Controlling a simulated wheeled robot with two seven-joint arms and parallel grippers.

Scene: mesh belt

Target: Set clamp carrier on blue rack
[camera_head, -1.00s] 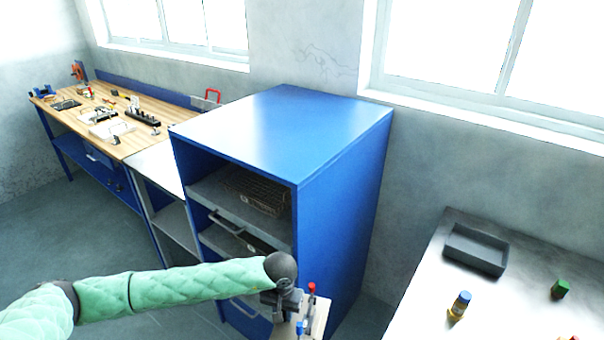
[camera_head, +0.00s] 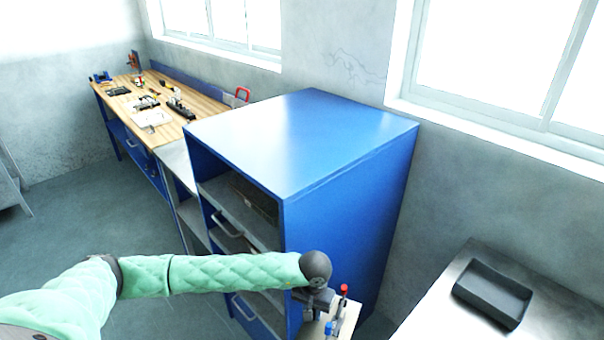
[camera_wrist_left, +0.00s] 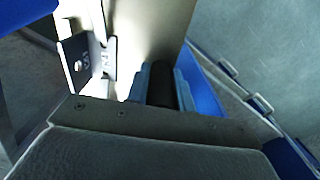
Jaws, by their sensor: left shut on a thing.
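The clamp carrier (camera_head: 347,318), a light board with a red-topped and a blue-topped part, is at the bottom of the head view. My left gripper (camera_head: 318,300) is shut on it, in front of the rack's lower right side. In the left wrist view the gripper (camera_wrist_left: 162,85) closes around a dark handle beside the carrier's pale board (camera_wrist_left: 155,30). The carrier's lower part is cut off in the head view. The blue rack (camera_head: 310,140) stands in the middle, with open shelves and drawers on its front. My right gripper is not in view.
A wooden workbench (camera_head: 205,103) with several tools stands at the back left. A light table with a dark tray (camera_head: 492,293) is at the lower right. A window wall runs behind the rack. The rack's top is bare, and open floor (camera_head: 70,215) lies at left.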

